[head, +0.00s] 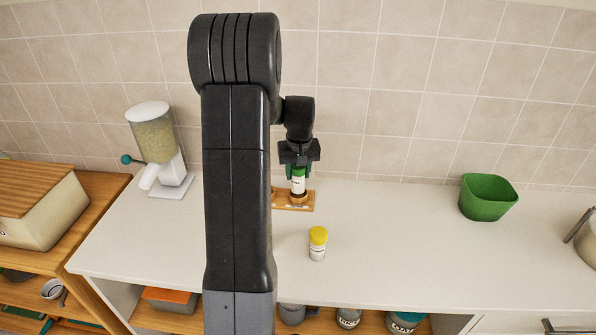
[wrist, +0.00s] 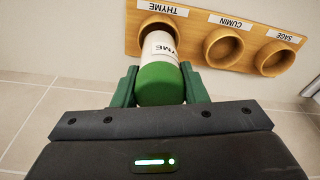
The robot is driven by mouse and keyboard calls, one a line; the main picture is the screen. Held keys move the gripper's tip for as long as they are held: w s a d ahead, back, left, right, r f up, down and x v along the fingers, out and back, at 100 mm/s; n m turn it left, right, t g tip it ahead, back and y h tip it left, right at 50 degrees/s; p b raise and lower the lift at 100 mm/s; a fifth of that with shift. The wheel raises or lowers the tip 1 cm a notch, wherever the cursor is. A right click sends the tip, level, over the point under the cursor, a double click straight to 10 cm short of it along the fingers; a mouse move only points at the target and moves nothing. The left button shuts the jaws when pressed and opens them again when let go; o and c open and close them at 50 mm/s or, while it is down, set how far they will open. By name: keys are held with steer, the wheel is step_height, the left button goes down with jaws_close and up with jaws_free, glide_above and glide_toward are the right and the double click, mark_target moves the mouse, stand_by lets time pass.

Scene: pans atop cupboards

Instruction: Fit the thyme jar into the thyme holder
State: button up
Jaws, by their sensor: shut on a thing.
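The thyme jar (head: 298,184) has a white labelled body and a green lid; it also shows in the wrist view (wrist: 160,83). My gripper (head: 298,169) is shut on the jar at its lid, one green finger on each side. The jar stands about upright over the thyme holder (head: 298,198), a round wooden cup under the THYME label (wrist: 160,22). The jar's lower end is at the cup's mouth and seems within its rim. How deep it sits is hidden.
The wooden rack (wrist: 203,22) also has empty CUMIN (wrist: 223,47) and SAGE (wrist: 275,59) cups. A yellow-lidded jar (head: 318,244) stands in front on the white counter. A green bowl (head: 487,199) is at right and a grain dispenser (head: 156,145) at left. Counter between rack and bowl is clear.

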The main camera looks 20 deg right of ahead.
mark_target(298, 179)
steer(key=shift+f+b, duration=1.1)
steer(key=shift+f, duration=0.55)
steer(key=o, duration=1.1)
steer(key=r, duration=0.4)
steer(key=s+r, duration=0.1)
steer(key=r, duration=0.4)
steer(key=s+r+b, duration=0.1)
steer(key=r, duration=0.3)
steer(key=shift+a+r, duration=0.15)
steer(key=shift+r, duration=0.15)
steer(key=f, duration=0.4)
steer(key=w+f, duration=0.1)
steer(key=f, duration=0.4)
steer(key=w+f+p, duration=0.1)
steer(key=f, duration=0.3)
steer(key=shift+f, duration=0.3)
steer(key=shift+r, duration=0.3)
steer(key=shift+f, duration=0.15)
